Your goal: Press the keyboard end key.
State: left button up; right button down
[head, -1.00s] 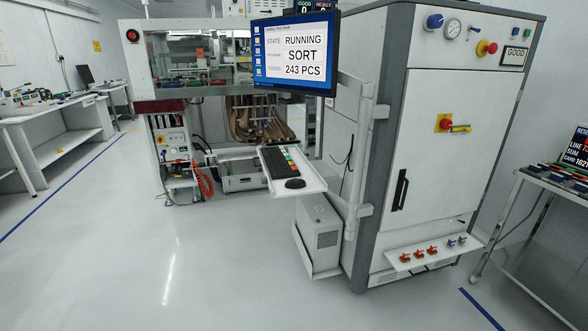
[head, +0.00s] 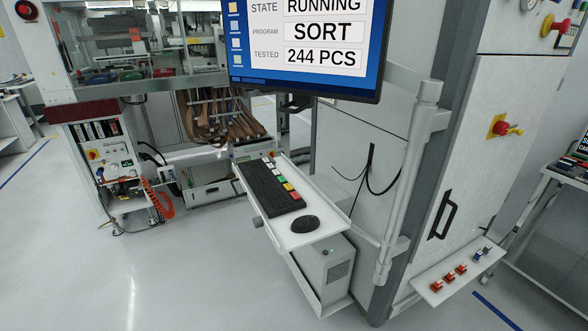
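The black keyboard (head: 268,190) lies on a white tray (head: 292,239) that sticks out from the test handler. Its right edge carries a row of coloured keys, among them white, green, red and yellow ones; labels are too small to read, so I cannot tell which is the end key. A black mouse (head: 305,224) lies at the near end of the tray. The monitor (head: 308,45) above shows RUNNING, SORT and 244 PCS. Neither of my grippers is in the head view.
A grey computer box (head: 322,270) hangs under the tray. A pale vertical post (head: 408,180) stands right of the tray, beside the white cabinet (head: 480,140). A low shelf with red clamps (head: 450,279) juts out at the right. The floor (head: 190,270) in front is clear.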

aim_at(295, 195)
jog(key=i+j+z, duration=0.1)
jog(key=i+j, duration=0.2)
jog(key=i+j+z, duration=0.1)
jog(key=i+j, duration=0.2)
jog(key=i+j+z, duration=0.1)
jog(key=i+j, duration=0.15)
jog(key=j, duration=0.25)
jog(key=i+j+z, duration=0.1)
jog(key=i+j, duration=0.2)
jog(key=j, duration=0.15)
